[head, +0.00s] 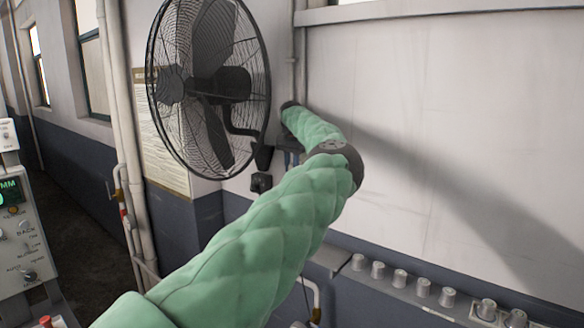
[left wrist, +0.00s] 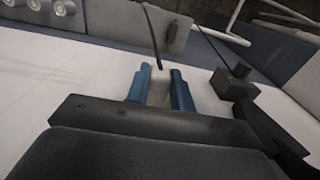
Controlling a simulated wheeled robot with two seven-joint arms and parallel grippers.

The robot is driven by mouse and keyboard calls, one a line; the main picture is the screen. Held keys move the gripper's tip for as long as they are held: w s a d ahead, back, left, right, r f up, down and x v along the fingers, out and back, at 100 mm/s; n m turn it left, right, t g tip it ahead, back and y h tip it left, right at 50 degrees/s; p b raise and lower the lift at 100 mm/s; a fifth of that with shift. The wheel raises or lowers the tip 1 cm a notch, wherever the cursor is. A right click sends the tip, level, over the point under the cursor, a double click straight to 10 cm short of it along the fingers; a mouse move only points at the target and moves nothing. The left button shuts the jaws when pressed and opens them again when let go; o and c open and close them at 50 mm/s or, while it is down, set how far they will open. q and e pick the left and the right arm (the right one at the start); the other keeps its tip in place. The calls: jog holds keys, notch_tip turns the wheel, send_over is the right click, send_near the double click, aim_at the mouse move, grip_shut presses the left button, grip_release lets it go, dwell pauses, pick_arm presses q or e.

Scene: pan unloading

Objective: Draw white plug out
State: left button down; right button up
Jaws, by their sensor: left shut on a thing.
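The white plug (left wrist: 160,90) shows in the left wrist view between the two blue fingers of my left gripper (left wrist: 160,83). The gripper is shut on it. A thin dark cable (left wrist: 152,38) runs up the picture from the plug. I cannot tell whether the plug sits in a socket. In the head view my left arm reaches to the wall, and the blue fingers of my left gripper (head: 290,158) show only in part below its wrist. The plug is hidden there. My right gripper is in neither view.
A black caged fan (head: 208,85) hangs on the wall just left of my left gripper. A small black box (head: 261,182) is on the wall below it. Several metal knobs (head: 400,278) line a ledge at lower right. A control panel (head: 22,230) stands at far left.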

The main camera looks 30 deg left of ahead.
pick_arm(q)
jog(key=shift+s+a+b, duration=0.15)
jog(key=shift+s+b, duration=0.2)
jog(key=shift+s, duration=0.15)
